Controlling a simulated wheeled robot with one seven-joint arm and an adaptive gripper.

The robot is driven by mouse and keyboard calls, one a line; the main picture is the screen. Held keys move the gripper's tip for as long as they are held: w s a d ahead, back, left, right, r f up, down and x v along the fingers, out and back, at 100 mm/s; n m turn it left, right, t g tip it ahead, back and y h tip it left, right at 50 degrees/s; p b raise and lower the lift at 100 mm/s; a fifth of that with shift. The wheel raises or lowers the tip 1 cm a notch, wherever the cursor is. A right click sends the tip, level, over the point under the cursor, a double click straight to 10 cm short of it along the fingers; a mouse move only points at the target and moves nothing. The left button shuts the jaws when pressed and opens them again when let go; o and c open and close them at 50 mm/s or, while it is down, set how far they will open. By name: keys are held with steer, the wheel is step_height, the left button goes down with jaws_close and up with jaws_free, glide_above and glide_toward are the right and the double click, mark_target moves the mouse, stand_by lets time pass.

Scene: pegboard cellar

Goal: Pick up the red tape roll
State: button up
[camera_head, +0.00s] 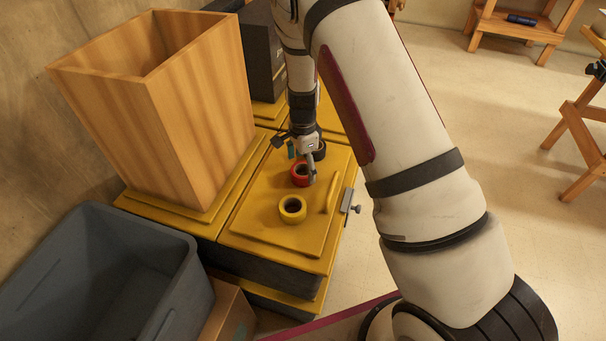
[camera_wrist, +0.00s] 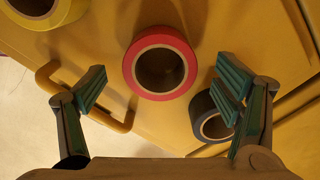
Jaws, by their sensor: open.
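The red tape roll (camera_head: 299,180) lies flat on the yellow lid of a chest, just behind the yellow tape roll. In the wrist view the red tape roll (camera_wrist: 132,68) lies ahead of and between the fingers, with its hole facing the camera. My gripper (camera_head: 303,165) is over the lid at the red roll and partly covers it in the head view. In the wrist view my gripper (camera_wrist: 160,90) has its fingers wide apart with nothing between the pads. I cannot tell exactly how high the fingertips are above the lid.
A yellow tape roll (camera_head: 292,209) lies in front of the red one. A black tape roll (camera_wrist: 212,117) sits close by the right finger. The lid has a raised yellow handle (camera_head: 331,195). A tall wooden bin (camera_head: 190,120) and a grey tub (camera_head: 180,290) stand at left.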

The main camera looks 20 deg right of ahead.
steer(key=shift+f, duration=1.1)
steer(key=c, duration=1.3)
steer(key=shift+c, duration=0.3)
steer(key=shift+r, duration=0.15)
